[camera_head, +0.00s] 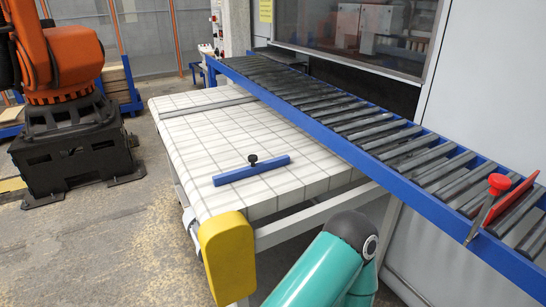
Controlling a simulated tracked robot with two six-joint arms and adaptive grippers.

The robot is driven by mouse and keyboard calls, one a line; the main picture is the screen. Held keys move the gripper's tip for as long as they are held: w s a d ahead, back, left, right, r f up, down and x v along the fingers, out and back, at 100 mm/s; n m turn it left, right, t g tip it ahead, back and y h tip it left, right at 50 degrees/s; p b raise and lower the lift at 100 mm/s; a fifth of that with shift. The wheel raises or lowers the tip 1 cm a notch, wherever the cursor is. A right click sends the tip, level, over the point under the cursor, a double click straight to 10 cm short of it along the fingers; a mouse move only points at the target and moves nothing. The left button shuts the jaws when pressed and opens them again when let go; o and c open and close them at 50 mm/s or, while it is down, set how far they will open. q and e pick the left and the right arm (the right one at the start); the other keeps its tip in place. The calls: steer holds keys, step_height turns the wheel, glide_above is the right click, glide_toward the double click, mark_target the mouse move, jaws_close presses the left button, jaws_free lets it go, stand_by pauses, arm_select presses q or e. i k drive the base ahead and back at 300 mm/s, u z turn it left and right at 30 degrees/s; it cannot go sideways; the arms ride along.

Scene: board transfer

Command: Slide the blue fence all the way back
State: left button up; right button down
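The blue fence (252,171) is a short blue bar with a black knob (252,159) standing on its middle. It lies on the near part of the white gridded table (205,135), slightly angled, with its right end farther back than its left end. Bare table surface stretches behind it to a grey strip (208,107) across the table. Neither of my grippers is in view. A teal arm link of mine with a dark joint shows at the bottom, in front of the table and apart from the fence.
A roller conveyor with a blue side rail (328,138) runs along the table's right side. A red plate (511,199) and a red knob (499,184) stand on its near end. A yellow block (227,258) covers the table's near corner. An orange robot (70,60) stands at left.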

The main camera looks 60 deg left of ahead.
mark_target(254, 169)
steer(key=u, duration=0.05)
steer(key=k, duration=1.75)
steer(key=u, duration=0.8)
steer(key=i, duration=0.8)
steer(key=u, duration=0.1)
